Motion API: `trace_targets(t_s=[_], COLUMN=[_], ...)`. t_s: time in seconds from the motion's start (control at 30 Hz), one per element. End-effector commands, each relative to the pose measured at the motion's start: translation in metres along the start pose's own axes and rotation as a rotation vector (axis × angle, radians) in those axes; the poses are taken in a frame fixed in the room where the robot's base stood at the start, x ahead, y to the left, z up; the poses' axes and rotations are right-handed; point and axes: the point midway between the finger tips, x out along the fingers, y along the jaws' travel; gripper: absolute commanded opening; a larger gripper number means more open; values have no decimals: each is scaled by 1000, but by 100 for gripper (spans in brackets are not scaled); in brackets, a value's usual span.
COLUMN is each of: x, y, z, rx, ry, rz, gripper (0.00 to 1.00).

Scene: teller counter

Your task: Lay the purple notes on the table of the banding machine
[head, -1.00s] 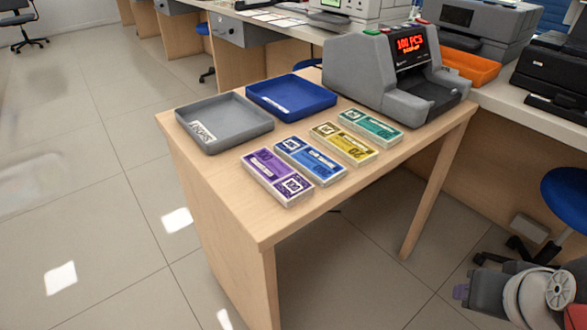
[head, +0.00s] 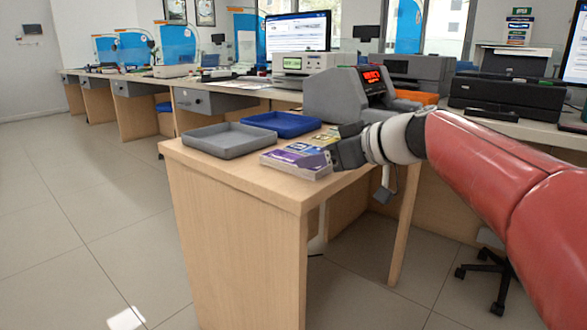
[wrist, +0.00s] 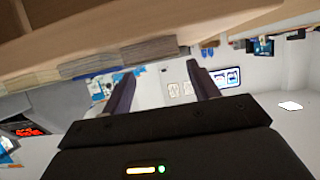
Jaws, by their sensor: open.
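The purple notes (head: 297,162) are a banded stack at the near end of a row of note stacks on the wooden side table (head: 230,170). My dark gripper (head: 342,148) is at the right of the row, beside the purple stack and partly covering the stacks behind. In the wrist view my gripper (wrist: 164,82) is open with nothing between its fingers, and grey stack edges show upside down above it. Whether it touches any stack cannot be told. A grey machine with a red display (head: 362,92) stands behind the row. Which machine is the banding machine is unclear.
A grey tray (head: 229,141) and a blue tray (head: 282,123) lie left of the stacks. A pale device with a green display (head: 302,63) and a black printer (head: 507,97) stand on the counter behind. The floor at left is clear.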

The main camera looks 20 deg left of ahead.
Motion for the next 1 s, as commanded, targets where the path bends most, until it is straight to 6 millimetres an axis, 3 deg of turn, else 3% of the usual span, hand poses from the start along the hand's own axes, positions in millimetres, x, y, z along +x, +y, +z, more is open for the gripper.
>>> trace_targets(t_s=[0.4,0.63,0.9,1.0], x=[51,53,53,53], y=[1,2,2,2], z=[0,0,-1,-1], rx=[2,2,2,2], ry=[-3,-1,-1,-1], rz=[0,2,2,2], gripper=[60,60,26,26])
